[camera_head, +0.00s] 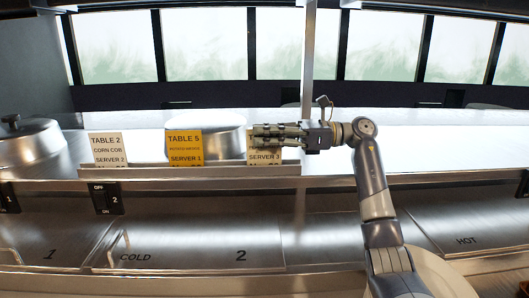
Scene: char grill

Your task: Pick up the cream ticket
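A cream ticket (264,156) stands in the ticket rail at the right end of a row of three tickets. Its visible lower text reads SERVER 3. My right gripper (258,135) lies sideways across its upper part, with the fingers pointing left, and hides most of its top lines. I cannot tell whether the fingers touch the ticket or are in front of it, nor how far apart they are. A yellow ticket (184,146) reads TABLE 5, SERVER 1. A whiter ticket (107,149) reads TABLE 2, CORN COB, SERVER 2. My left gripper is out of view.
The ticket rail (150,172) runs along the front edge of a steel counter (430,145). A domed lid (33,145) is at the far left, and a round metal object (205,121) is behind the yellow ticket. A vertical post (308,60) rises behind my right gripper.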

